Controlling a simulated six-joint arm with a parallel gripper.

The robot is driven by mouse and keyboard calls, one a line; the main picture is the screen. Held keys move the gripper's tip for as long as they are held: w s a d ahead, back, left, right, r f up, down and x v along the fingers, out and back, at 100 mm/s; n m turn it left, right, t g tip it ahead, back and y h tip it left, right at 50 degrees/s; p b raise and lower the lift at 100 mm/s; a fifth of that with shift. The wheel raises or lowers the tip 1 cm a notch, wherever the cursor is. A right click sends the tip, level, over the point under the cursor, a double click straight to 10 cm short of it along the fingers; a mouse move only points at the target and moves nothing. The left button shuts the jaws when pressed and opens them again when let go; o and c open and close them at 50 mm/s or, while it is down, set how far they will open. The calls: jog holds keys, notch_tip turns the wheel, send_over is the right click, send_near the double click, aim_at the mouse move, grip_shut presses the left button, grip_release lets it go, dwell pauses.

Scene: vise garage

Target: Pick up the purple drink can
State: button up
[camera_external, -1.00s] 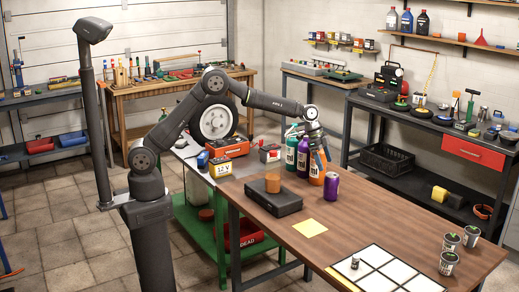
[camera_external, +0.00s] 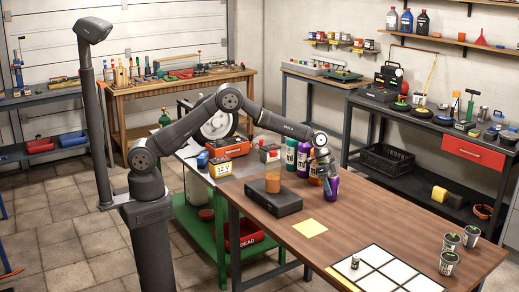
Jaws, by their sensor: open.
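The purple drink can (camera_external: 332,189) stands upright on the brown wooden table (camera_external: 395,222), right of the black case. My gripper (camera_external: 326,178) is open and low at the can. One finger covers part of the can's upper left side; whether it touches the can is unclear. Several bottles stand just behind: a green one (camera_external: 292,152), a purple one (camera_external: 303,160) and an orange one (camera_external: 314,174), partly hidden by my gripper.
A black case (camera_external: 273,203) with an orange-brown cylinder (camera_external: 273,182) on top lies left of the can. The table right of the can is clear.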

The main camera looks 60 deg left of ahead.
jog(key=c, duration=1.1)
jog(key=shift+o, duration=0.2)
jog(key=shift+r, duration=0.15)
